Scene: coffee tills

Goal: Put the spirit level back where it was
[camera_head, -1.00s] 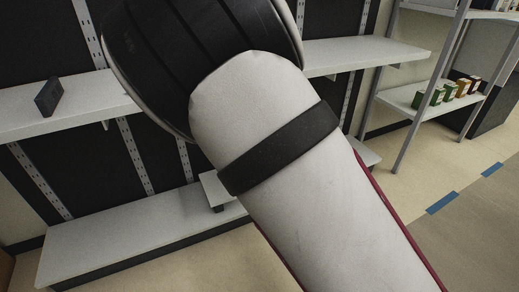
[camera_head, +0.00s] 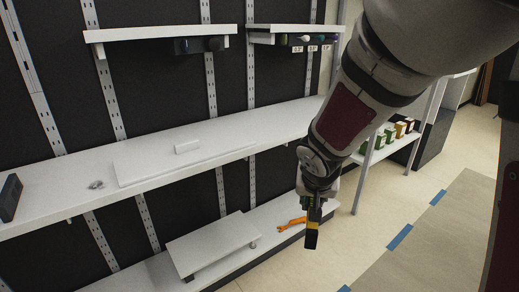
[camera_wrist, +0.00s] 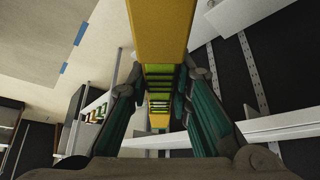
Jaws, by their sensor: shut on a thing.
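The spirit level shows in the head view as a short yellow and black piece (camera_head: 311,238) hanging below my gripper (camera_head: 315,205). In the wrist view, its long yellow body (camera_wrist: 160,22) runs between the two fingers of my gripper (camera_wrist: 158,88), with green parts near the fingertips. My gripper is shut on it. In the head view the level is seen nearly end-on, in front of the shelving and near the right part of the bottom shelf. The fingers hide part of it.
The middle shelf (camera_head: 235,143) bears a flat white board (camera_head: 135,168), a small white block (camera_head: 187,147), a small grey item (camera_head: 96,185) and a dark box (camera_head: 10,197). The bottom shelf holds a white raised platform (camera_head: 212,243) and an orange tool (camera_head: 290,224). Open floor lies right.

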